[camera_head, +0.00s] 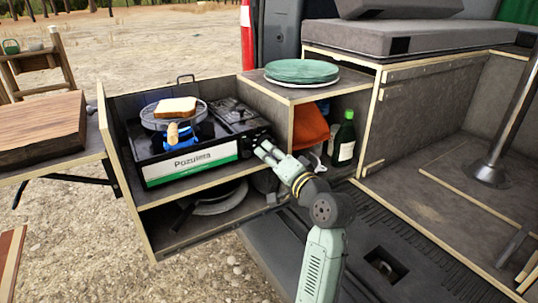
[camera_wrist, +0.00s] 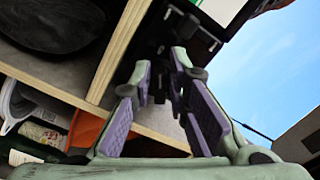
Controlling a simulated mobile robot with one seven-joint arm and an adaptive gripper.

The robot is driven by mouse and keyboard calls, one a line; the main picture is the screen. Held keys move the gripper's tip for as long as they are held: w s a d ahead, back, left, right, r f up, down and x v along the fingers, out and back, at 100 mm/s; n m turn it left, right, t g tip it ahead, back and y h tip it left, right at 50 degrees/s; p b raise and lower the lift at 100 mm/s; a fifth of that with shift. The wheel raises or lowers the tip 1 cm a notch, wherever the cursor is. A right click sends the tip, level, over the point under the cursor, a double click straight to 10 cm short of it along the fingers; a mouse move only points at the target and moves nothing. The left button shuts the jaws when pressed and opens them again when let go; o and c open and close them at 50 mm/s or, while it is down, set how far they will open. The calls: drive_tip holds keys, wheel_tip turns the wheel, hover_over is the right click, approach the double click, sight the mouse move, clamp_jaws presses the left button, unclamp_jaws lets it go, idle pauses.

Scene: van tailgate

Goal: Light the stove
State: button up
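My gripper (camera_head: 262,150) is at the stove's front right corner. In the wrist view my gripper (camera_wrist: 160,66) has its purple-padded fingers apart, with a small dark part, perhaps the stove knob (camera_wrist: 159,82), between them. I cannot tell whether the fingers touch it.
Green plates (camera_head: 302,71) sit on the cabinet top right of the stove. Below them are an orange cloth (camera_head: 310,124) and a dark bottle (camera_head: 344,140). Pans (camera_head: 218,198) lie on the lower shelf. A wooden board (camera_head: 40,130) is on the left table.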

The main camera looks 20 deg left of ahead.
drive_tip(key=shift+o, duration=1.4)
drive_tip(key=shift+d, duration=0.1)
drive_tip(key=v, duration=1.2)
idle(1.5)
